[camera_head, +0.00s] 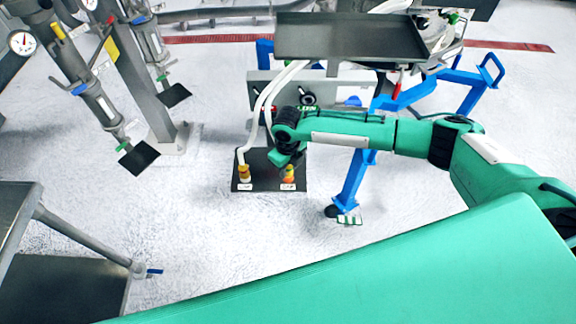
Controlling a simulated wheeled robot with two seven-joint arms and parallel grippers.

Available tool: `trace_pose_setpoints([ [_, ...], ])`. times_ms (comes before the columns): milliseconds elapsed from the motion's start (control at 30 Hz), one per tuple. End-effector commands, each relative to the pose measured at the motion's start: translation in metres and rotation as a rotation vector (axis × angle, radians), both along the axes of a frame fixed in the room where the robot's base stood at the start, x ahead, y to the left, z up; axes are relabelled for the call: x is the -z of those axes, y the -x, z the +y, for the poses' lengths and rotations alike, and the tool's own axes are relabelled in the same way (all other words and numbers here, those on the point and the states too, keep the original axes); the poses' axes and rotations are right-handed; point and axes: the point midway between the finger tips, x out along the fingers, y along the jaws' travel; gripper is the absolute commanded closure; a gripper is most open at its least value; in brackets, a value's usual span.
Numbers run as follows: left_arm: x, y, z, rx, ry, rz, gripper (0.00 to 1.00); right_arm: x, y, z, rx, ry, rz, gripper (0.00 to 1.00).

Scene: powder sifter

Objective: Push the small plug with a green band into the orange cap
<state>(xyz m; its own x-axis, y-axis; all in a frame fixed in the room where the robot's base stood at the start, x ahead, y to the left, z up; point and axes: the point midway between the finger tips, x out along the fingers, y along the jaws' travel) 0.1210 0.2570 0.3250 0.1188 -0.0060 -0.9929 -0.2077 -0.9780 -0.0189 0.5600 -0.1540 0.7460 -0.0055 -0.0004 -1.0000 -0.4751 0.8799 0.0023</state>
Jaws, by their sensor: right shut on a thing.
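My right gripper (288,164) is at the end of my green arm, low over the right side of a black plate (262,186). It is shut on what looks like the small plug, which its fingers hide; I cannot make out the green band. Right below the fingertips is an orange cap (288,174) on the plate; I cannot tell whether plug and cap touch. A second yellow-orange cap (244,173) stands at the plate's left, with a white hose ending in it. My left gripper is out of view.
White hoses (259,102) run down beside my wrist from a grey panel (345,88). A blue frame (355,180) stands to the right under a grey tray (350,36). Metal pipes (98,102) hang at the left. The floor left of the plate is clear.

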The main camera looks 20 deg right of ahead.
Motion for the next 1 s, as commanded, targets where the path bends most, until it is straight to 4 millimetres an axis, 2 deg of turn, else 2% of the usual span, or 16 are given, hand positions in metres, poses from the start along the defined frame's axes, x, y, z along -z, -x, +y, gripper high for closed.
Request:
trace_pose_setpoints([
  [633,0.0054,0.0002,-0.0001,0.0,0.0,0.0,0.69,0.0103,0.0002,0.0,0.0,0.0,0.0,1.0],
  [667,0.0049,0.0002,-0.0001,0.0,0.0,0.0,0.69,0.0096,0.0001,0.0001,0.0,0.0,0.0,0.65],
  [767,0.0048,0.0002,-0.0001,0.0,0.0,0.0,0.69,0.0095,0.0001,0.0001,0.0,0.0,0.0,0.45],
  [1000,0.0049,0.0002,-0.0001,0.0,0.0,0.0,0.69,0.0096,0.0002,0.0,0.0,0.0,0.0,0.45],
])
